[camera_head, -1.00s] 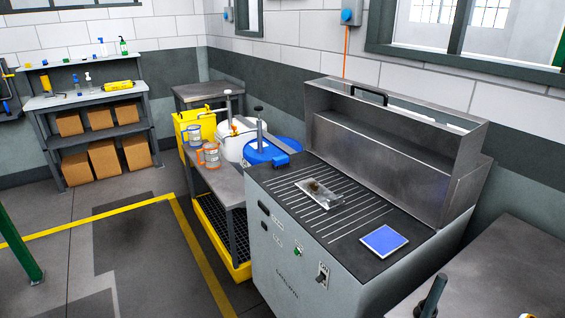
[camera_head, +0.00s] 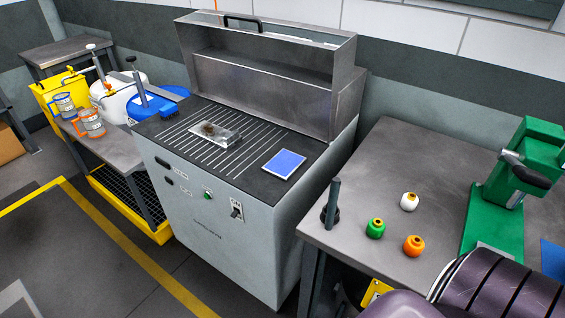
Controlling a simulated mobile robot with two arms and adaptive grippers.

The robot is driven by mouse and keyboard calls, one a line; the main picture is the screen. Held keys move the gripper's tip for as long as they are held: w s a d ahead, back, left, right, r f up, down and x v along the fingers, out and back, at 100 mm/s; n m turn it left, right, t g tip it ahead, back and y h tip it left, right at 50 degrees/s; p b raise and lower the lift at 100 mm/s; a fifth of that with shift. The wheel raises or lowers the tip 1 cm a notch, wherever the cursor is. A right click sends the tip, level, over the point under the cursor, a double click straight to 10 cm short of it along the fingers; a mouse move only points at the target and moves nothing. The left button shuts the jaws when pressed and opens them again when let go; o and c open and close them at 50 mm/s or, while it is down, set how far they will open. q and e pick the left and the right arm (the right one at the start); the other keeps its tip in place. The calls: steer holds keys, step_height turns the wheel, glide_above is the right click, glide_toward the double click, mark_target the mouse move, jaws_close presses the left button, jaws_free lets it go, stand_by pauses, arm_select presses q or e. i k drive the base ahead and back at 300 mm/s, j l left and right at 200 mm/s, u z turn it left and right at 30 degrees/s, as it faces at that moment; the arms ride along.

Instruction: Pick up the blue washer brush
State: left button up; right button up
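No blue item in view is clearly a brush. A small blue block (camera_head: 169,111) shows at the back left corner of the grey washer cabinet (camera_head: 228,222), in front of a blue drum lid; its shape is too small to identify. A flat blue square pad (camera_head: 284,164) lies on the right part of the washer's dark slotted top. A metal tray with a dark, dirty-looking patch (camera_head: 212,130) lies left of the pad. Neither of my grippers is in view.
A grey table (camera_head: 385,165) stands right of the washer. It holds white, green and orange knobs (camera_head: 376,228), a dark upright post (camera_head: 332,203) and a green device (camera_head: 522,185). Open floor lies in front left.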

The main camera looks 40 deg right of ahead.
mark_target(166, 112)
steer(key=i+j+z, duration=0.4)
steer(key=i+j, duration=0.85)
steer(key=i, duration=0.1)
